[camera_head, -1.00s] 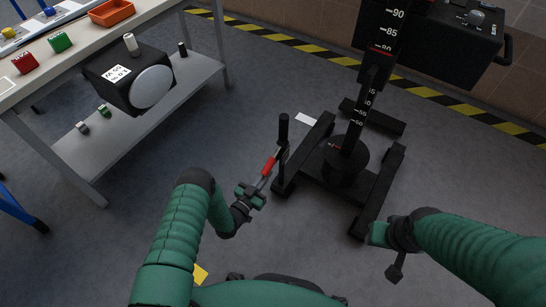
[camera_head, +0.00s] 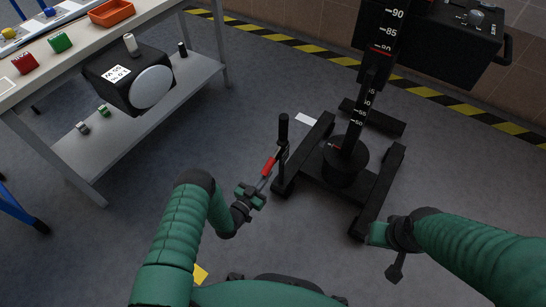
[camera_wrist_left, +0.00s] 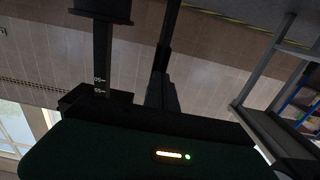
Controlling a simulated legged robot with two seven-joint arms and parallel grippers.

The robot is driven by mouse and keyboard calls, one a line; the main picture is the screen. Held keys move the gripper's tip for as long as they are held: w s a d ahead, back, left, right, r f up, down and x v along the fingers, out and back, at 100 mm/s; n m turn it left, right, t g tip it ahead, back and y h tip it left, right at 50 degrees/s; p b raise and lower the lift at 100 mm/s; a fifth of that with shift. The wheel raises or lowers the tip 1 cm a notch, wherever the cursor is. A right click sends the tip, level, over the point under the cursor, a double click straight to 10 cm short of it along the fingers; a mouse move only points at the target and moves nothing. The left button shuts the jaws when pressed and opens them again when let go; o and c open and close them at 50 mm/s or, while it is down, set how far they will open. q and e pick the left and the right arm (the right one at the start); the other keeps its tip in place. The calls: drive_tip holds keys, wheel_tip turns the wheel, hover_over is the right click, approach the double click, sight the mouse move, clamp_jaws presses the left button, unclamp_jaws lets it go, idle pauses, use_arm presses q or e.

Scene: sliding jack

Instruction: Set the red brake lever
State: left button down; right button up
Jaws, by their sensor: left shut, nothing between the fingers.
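The red brake lever (camera_head: 268,166) is a short red piece low on the left side of the black jack stand (camera_head: 345,165), beside an upright black handle (camera_head: 283,130). My left gripper (camera_head: 263,182) is shut and empty, its tip just below the red lever in the head view. I cannot tell whether it touches the lever. In the left wrist view, the stand's marked column (camera_wrist_left: 101,60) shows at upper left; the red lever does not show. My right gripper (camera_head: 385,250) is at lower right, apart from the stand; its fingers are unclear.
A workbench (camera_head: 150,145) with a lower shelf stands at left, holding a black box with a round grey face (camera_head: 150,87) and an orange tray (camera_head: 111,12). A black-and-yellow floor stripe (camera_head: 300,45) runs behind. The floor between bench and stand is mostly clear.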

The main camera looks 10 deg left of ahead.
sight(269, 163)
idle(0.4)
use_arm(q)
drive_tip(key=shift+r+p, duration=4)
drive_tip(key=shift+r, duration=0.45)
wheel_tip(269, 163, down, 3)
drive_tip(key=b, duration=0.3)
drive_tip(key=shift+f, duration=0.15)
drive_tip(key=shift+s+a+p, duration=0.1)
drive_tip(key=shift+s+p, duration=0.2)
drive_tip(key=shift+p, duration=0.1)
drive_tip(key=p+v, duration=0.2)
drive_tip(key=v, duration=0.5)
drive_tip(key=shift+s+p, duration=0.2)
drive_tip(key=shift+p, duration=0.2)
